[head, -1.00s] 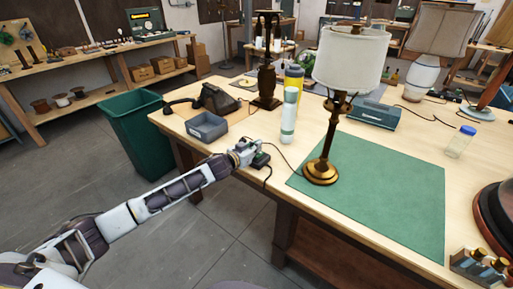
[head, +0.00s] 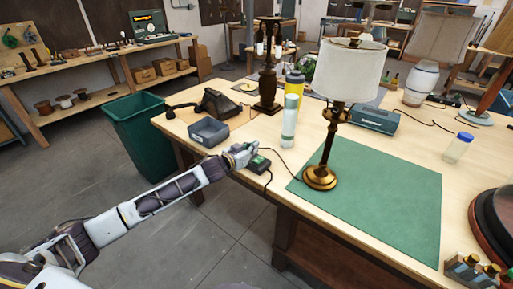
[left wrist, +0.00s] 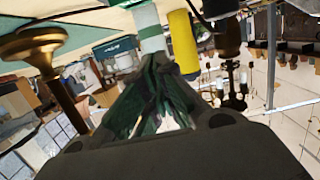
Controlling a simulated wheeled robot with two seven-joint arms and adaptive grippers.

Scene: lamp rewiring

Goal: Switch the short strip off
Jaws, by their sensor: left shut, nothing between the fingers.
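The short strip (head: 259,164) is a small dark block with a green patch on top. It lies near the front edge of the wooden table, left of the green mat, with dark cords at it. My left gripper (head: 252,149) is shut and empty, just above and beside the strip's left end; I cannot tell whether it touches. Its dark fingers (left wrist: 163,75) come together in the left wrist view, where I cannot make out the strip. The switch's position is too small to read. My right gripper is not in view.
A brass lamp (head: 320,179) with a white shade stands on the green mat (head: 390,210). A green waste bin (head: 140,138) stands left of the table.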

